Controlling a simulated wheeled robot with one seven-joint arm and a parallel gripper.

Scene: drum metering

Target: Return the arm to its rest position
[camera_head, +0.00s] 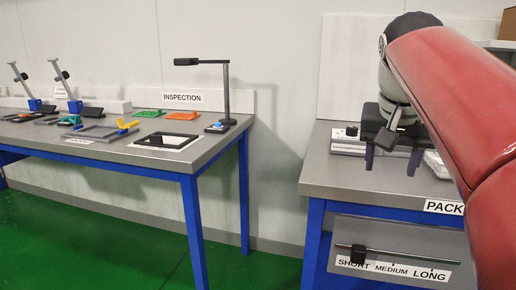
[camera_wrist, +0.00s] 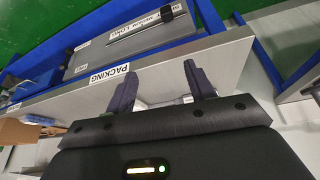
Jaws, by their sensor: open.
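My gripper (camera_head: 389,163) is at the right in the head view, above the packing table (camera_head: 322,180), with its two dark fingers pointing down. In the wrist view my gripper (camera_wrist: 160,88) shows its two fingers spread apart, with nothing held between them. The table's grey top and its PACKING label (camera_wrist: 109,74) lie beyond the fingers there. My red arm covers the right side of the head view and hides part of the table.
An inspection table (camera_head: 190,160) with a black lamp (camera_head: 226,90) and several small trays stands at the left. A gap of green floor (camera_head: 240,270) separates the tables. A SHORT-MEDIUM-LONG panel with a rod (camera_head: 390,254) is on the packing table's front.

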